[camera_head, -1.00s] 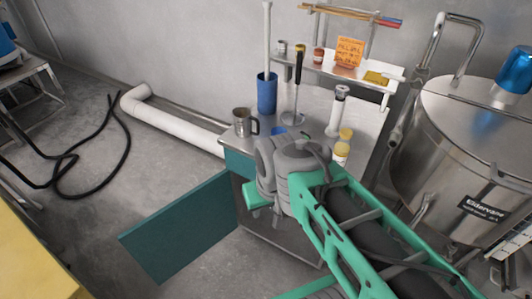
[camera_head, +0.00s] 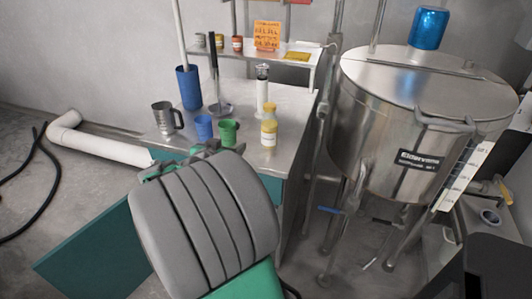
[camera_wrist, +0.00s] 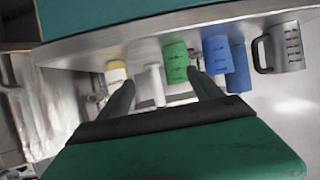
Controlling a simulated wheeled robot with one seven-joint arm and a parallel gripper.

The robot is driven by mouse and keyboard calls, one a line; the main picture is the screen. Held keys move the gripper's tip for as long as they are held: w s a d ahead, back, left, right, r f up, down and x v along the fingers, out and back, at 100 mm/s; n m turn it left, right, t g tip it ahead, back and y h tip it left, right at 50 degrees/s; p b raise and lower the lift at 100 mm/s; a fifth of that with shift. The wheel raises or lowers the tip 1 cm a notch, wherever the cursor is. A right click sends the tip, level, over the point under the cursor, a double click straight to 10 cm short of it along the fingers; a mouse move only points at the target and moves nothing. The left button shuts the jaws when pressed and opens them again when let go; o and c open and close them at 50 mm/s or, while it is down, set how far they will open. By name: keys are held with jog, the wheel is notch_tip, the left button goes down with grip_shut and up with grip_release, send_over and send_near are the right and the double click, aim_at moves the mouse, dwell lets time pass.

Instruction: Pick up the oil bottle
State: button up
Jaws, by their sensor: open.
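I take the oil bottle to be the small bottle with a yellow top and white label (camera_head: 269,125). It stands upright near the front right of the metal worktop (camera_head: 288,100). In the wrist view, which looks upside down, the bottle (camera_wrist: 117,75) is beside the left finger, outside the gap between the fingers. My gripper (camera_wrist: 160,77) is open and empty, with a green cup (camera_wrist: 175,62) beyond it, nearer the right finger. In the head view my grey arm link hides most of the gripper.
A green cup (camera_head: 229,132), a small blue cup (camera_head: 204,127) and a metal mug (camera_head: 165,119) stand left of the bottle. A white cylinder (camera_head: 262,92) stands close behind it. A shelf (camera_head: 275,53) is above. A steel tank (camera_head: 405,130) is at the right.

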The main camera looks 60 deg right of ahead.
aim_at(267, 135)
jog(key=s+d+h, duration=0.1)
jog(key=s+d, duration=0.1)
jog(key=d, duration=0.1)
jog(key=s+d+m+g+h+b, duration=0.1)
jog(key=s+d+h, duration=0.1)
jog(key=s+d, duration=0.1)
jog(key=s+d+m+g+h+b, duration=0.1)
jog(key=s+d+h, duration=0.1)
jog(key=s+d, duration=0.1)
jog(key=shift+f, duration=0.25)
jog(key=d, duration=0.7)
jog(key=shift+w+d+r+p, duration=0.25)
jog(key=shift+w+r+p, duration=0.05)
jog(key=shift+r, duration=0.05)
jog(key=shift+c, duration=0.3)
grip_shut()
